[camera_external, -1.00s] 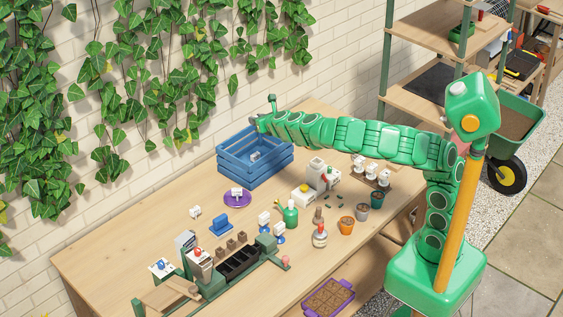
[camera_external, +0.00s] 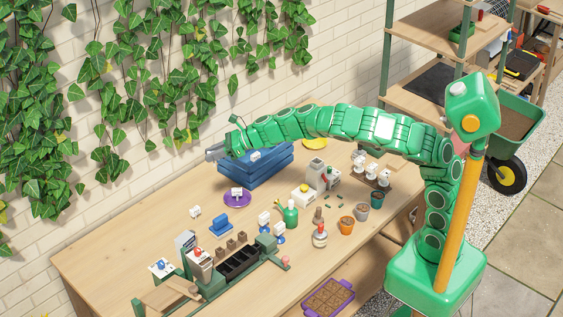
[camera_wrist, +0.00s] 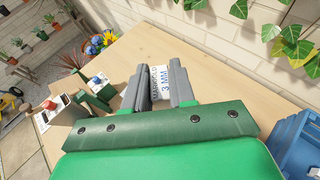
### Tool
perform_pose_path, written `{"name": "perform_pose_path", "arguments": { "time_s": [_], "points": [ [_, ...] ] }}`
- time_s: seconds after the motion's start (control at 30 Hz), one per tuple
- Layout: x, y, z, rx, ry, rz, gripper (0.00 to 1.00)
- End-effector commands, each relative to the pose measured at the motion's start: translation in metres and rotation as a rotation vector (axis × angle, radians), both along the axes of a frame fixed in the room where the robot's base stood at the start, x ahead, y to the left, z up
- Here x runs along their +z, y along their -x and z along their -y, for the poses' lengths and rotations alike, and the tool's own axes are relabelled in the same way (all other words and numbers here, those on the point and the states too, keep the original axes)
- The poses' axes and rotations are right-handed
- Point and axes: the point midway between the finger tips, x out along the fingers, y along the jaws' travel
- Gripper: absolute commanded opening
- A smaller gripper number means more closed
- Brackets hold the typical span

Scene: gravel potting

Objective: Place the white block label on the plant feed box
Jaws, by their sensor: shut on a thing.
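My gripper (camera_external: 212,154) is shut, high over the bench at the left end of the blue crate. In the wrist view its grey fingers (camera_wrist: 160,90) hold a small white label (camera_wrist: 159,84) with dark print, of which "3 MM" reads. Fingers cover its sides, and I take it for the white block label. The lettering on the boxes is too small to tell which one is the plant feed box.
The blue slatted crate (camera_external: 256,170) stands below my arm. A planting rig (camera_external: 240,262) stands in front. The bench's left back is clear.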

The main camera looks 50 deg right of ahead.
Motion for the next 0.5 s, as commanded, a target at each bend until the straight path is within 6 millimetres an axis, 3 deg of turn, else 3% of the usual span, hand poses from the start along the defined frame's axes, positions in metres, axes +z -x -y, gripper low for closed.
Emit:
{"name": "perform_pose_path", "arguments": {
  "time_s": [0.2,0.5],
  "points": [
    [-0.004,0.044,-0.044,0.281,-0.001,-0.001,0.00],
    [-0.009,0.099,-0.077,0.568,0.001,0.001,0.00]
  ]
}}
